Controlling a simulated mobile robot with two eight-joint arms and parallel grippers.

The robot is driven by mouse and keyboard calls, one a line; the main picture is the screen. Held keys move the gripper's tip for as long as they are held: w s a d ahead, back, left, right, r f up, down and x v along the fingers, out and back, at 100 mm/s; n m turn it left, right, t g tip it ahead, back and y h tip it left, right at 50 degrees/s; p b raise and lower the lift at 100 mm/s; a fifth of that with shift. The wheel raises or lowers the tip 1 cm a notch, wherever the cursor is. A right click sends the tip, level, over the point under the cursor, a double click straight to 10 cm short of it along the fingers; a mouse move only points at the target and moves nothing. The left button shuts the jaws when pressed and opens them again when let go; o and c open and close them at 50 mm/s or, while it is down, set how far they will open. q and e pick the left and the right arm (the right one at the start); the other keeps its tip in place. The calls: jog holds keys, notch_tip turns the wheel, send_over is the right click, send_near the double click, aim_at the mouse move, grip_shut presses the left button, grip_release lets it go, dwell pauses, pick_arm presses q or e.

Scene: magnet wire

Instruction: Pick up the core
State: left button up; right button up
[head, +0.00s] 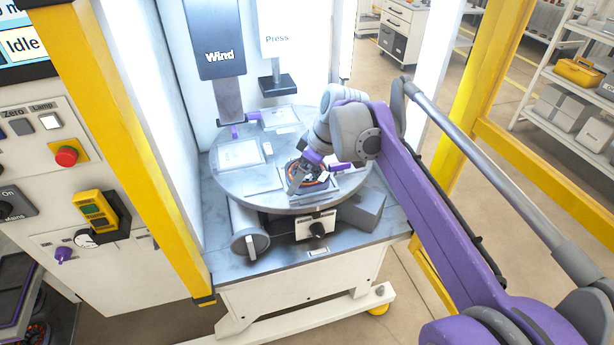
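A small dark round part with an orange rim, which looks like the core (317,183), lies on the front right of the round grey turntable (235,183). My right gripper (306,178) reaches down over it from the right, with a grey finger at the part's left side. The gripper and wrist hide much of the part, so I cannot tell whether the fingers touch it or how far apart they are. The part seems to rest at the turntable's surface. My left gripper is out of view.
A column marked "Wind" (221,55) and a press head (277,84) stand over the back of the turntable. A pale square plate (238,154) lies at its left. A control box with a black knob (317,226) sits in front. Yellow frame posts (120,120) flank the station.

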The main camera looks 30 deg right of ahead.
jog(key=shift+f, duration=0.2)
jog(key=shift+a+f, duration=0.1)
grip_shut()
dwell(1.2)
